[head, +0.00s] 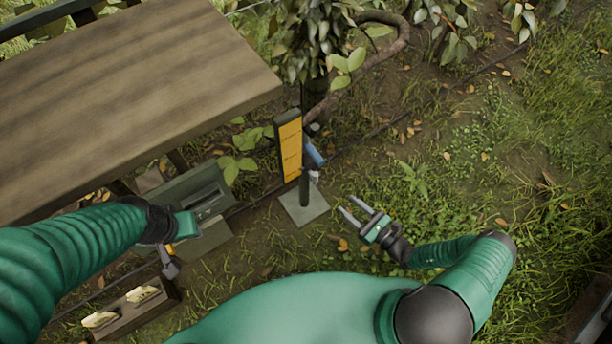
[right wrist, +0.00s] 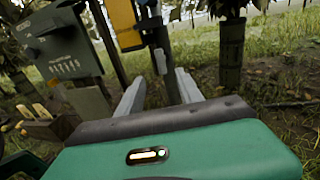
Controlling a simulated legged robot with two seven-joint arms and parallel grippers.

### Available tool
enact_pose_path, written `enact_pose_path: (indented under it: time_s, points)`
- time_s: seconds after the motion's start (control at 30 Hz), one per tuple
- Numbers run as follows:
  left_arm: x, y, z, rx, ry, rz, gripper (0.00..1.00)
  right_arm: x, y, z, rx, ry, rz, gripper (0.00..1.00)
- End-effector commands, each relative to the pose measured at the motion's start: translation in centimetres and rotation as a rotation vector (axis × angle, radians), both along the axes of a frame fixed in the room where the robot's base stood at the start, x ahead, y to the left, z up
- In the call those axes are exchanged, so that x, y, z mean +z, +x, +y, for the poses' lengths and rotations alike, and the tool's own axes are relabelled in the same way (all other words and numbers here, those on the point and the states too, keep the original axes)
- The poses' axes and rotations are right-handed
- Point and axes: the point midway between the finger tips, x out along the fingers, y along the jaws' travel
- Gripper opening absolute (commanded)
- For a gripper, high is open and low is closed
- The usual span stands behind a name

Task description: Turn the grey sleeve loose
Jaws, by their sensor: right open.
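A slim dark post stands on a grey square base plate (head: 304,206) and carries a yellow marked board (head: 290,150). A blue cylinder (head: 314,154) and a small pale grey piece (head: 315,173) sit at the post's right side. The small piece looks like the grey sleeve; it also seems to show in the right wrist view (right wrist: 160,62). My right gripper (head: 348,204) is open and empty, to the right of the base plate and apart from the post. In the right wrist view its fingers point towards the post. My left gripper (head: 187,225) is over a grey-green box; its fingertips are unclear.
A wooden table (head: 120,90) fills the upper left. The grey-green box (head: 215,240) stands below it. A wooden tray (head: 155,308) with pale yellow pieces lies at lower left. A dark hose (head: 375,130) crosses the ground behind the post. Grass on the right is open.

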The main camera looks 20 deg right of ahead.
Motion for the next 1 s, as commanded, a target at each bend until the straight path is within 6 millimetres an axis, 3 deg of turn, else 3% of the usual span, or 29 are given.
enact_pose_path:
  time_s: [0.17,0.5,0.7,1.0]
  points:
    - [-0.4,0.0,0.0,0.000,0.000,-0.001,0.36,-0.2,2.0,1.1,-0.007,0.011,-0.001,0.43]
    - [-2.7,-0.1,0.0,-0.001,0.000,0.000,0.36,-0.5,9.6,6.0,0.000,0.006,0.000,0.43]
    - [-3.9,-0.1,0.0,0.000,0.000,0.000,0.36,-0.5,13.1,8.0,-0.001,0.006,0.001,0.43]
    - [-4.0,-0.1,-0.1,-0.001,0.000,0.000,0.36,-0.2,14.3,8.6,-0.003,0.006,0.001,0.43]
